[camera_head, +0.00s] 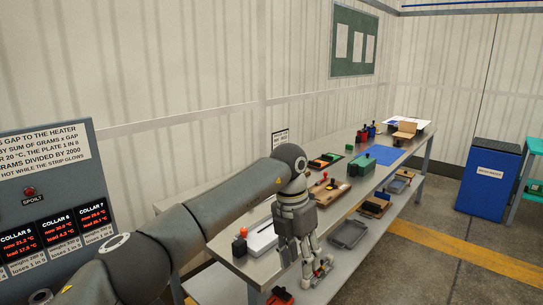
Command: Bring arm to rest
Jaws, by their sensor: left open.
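My left arm (202,212) comes in from the lower left and stretches over the long grey workbench (180,192). My left gripper (318,275) hangs down at the bench's front edge, open and pointing downward, with nothing seen between its fingers. It hides part of the bench edge and the lower shelf behind it. My right gripper does not show.
A white tray-like device (262,238), a brown board (330,190) and a blue mat (380,154) lie on the bench. A grey tray (348,234) sits on the lower shelf. A blue bin (487,180) stands at right. A display panel (50,205) stands at left.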

